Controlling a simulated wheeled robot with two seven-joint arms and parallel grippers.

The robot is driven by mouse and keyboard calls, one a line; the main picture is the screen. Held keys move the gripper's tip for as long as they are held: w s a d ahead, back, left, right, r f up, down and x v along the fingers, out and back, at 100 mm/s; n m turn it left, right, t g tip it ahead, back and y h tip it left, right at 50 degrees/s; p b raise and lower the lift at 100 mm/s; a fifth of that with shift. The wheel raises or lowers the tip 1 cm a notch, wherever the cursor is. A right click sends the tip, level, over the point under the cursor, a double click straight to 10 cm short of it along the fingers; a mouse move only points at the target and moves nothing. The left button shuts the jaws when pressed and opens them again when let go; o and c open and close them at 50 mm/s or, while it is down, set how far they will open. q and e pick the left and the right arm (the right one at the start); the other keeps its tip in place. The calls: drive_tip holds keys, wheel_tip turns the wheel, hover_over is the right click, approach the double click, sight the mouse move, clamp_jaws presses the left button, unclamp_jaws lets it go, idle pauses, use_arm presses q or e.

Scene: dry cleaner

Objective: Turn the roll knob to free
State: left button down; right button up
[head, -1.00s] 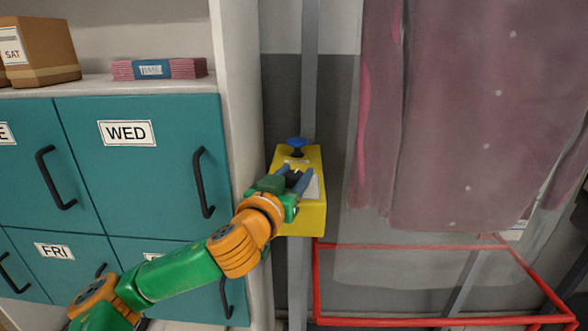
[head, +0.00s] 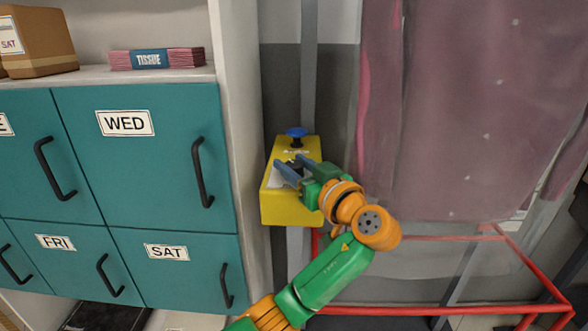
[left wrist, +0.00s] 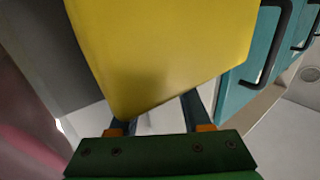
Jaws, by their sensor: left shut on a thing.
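A yellow control box (head: 290,212) is fixed to a grey post, with a blue mushroom-shaped button (head: 296,133) on its top end. My left gripper (head: 288,172) is at the pale front panel of the box, its fingers pointing to the upper left. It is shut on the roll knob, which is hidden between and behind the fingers. In the left wrist view the yellow box (left wrist: 165,50) fills the upper middle and covers the fingertips (left wrist: 160,115). My right gripper is not in view.
Teal lockers (head: 150,165) with black handles stand left of the box, beside a white side panel (head: 238,130). A bagged mauve garment (head: 450,110) hangs at the right. A red rail frame (head: 440,311) is low at the right, behind my left arm.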

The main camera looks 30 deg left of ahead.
sight(301, 168)
use_arm(q)
drive_tip(key=shift+r+n+g+y+b, duration=0.1)
drive_tip(key=shift+n+g+y+b, duration=0.35)
drive_tip(key=shift+n+g, duration=0.9)
drive_tip(key=shift+g, duration=0.45)
drive_tip(key=shift+c, duration=1.8)
unclamp_jaws()
drive_tip(key=shift+a, duration=0.1)
drive_tip(key=b+v, duration=0.1)
drive_tip(key=v, duration=0.5)
drive_tip(key=shift+w+d+b, duration=0.1)
drive_tip(key=shift+d+b, duration=0.2)
drive_tip(key=shift+d, duration=0.35)
drive_tip(key=shift+a, duration=0.1)
